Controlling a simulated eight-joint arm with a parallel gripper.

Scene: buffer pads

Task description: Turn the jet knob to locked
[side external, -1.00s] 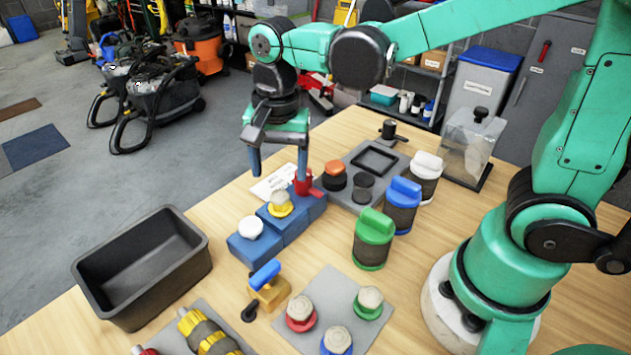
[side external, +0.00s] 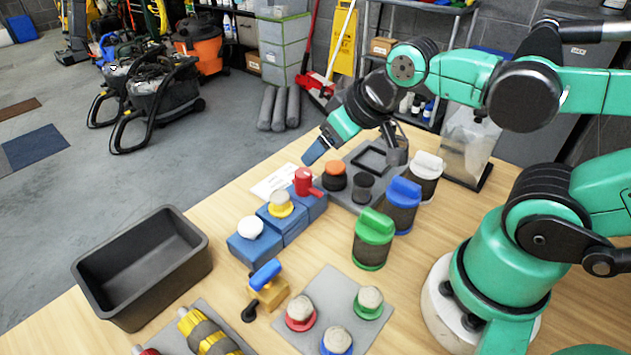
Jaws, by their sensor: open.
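No label for the jet knob is readable. A red knob (side external: 303,181) with a side lever stands on the far block of the blue stepped base (side external: 254,250). Its lever points right, toward the grey plate. My gripper (side external: 352,150) is tilted above and behind the red knob, apart from it, over the far part of the grey plate. It is open and empty. A yellow-topped knob (side external: 281,204) and a white knob (side external: 250,228) sit on the nearer blocks.
The grey plate (side external: 352,202) holds an orange-topped knob (side external: 335,172) and a black square frame. Green (side external: 374,228), blue (side external: 404,192) and white-lidded canisters stand to its right. A black bin (side external: 140,265) stands at left. A yellow valve (side external: 269,292) with blue handle lies in front.

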